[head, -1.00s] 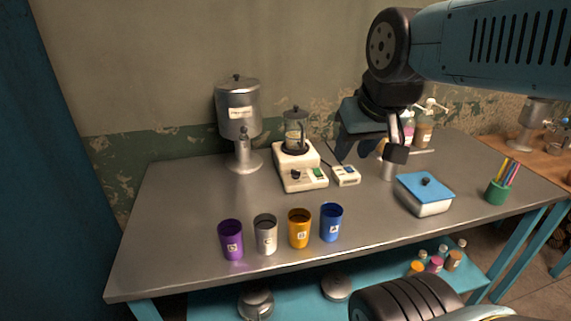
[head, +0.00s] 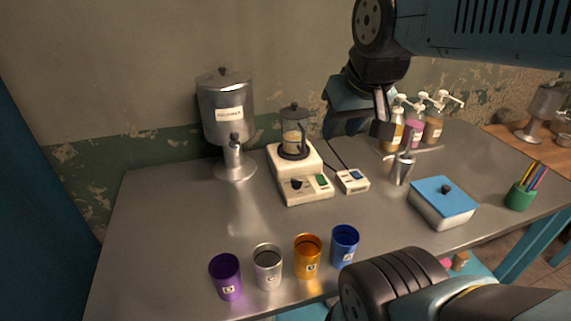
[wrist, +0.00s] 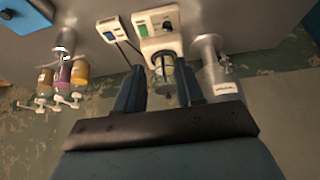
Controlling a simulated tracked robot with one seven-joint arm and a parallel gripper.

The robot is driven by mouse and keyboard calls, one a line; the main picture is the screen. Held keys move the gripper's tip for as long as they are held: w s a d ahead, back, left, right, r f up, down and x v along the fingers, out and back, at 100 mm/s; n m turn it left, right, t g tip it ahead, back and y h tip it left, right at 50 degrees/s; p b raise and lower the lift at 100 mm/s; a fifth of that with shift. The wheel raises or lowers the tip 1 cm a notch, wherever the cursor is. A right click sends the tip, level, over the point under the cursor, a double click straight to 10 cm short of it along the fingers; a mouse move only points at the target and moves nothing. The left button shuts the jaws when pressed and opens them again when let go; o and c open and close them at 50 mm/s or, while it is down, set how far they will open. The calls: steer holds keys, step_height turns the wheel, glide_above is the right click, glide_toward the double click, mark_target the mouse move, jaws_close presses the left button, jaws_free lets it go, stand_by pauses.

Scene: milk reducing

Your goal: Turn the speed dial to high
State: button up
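The speed dial (head: 296,184) is a small dark knob on the front of the cream blender base (head: 304,194), left of a green switch (head: 323,184). Its setting is too small to read. A clear jug (head: 294,138) with pale contents stands on the base. My gripper (head: 358,132) hangs in the air to the right of the jug, above the table, away from the dial. In the wrist view its two fingers (wrist: 152,88) stand apart with nothing held, and the dial (wrist: 167,27) shows beyond them near the top.
A steel dispenser (head: 226,120) stands to the left, a metal cup (head: 400,170) and blue-lidded box (head: 443,203) to the right. Several coloured cups (head: 307,258) line the front edge.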

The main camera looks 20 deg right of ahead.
steer(key=shift+a, duration=0.15)
steer(key=shift+w, duration=0.1)
steer(key=n+g+h, duration=0.4)
steer(key=n+g, duration=0.4)
steer(key=n, duration=0.4)
glide_above(297, 183)
steer(key=w+a, duration=0.4)
steer(key=a, duration=0.1)
step_height(297, 183, down, 13)
steer(key=x, duration=1.3)
steer(key=shift+s+a, duration=0.1)
steer(key=shift+a, duration=0.05)
jaws_close()
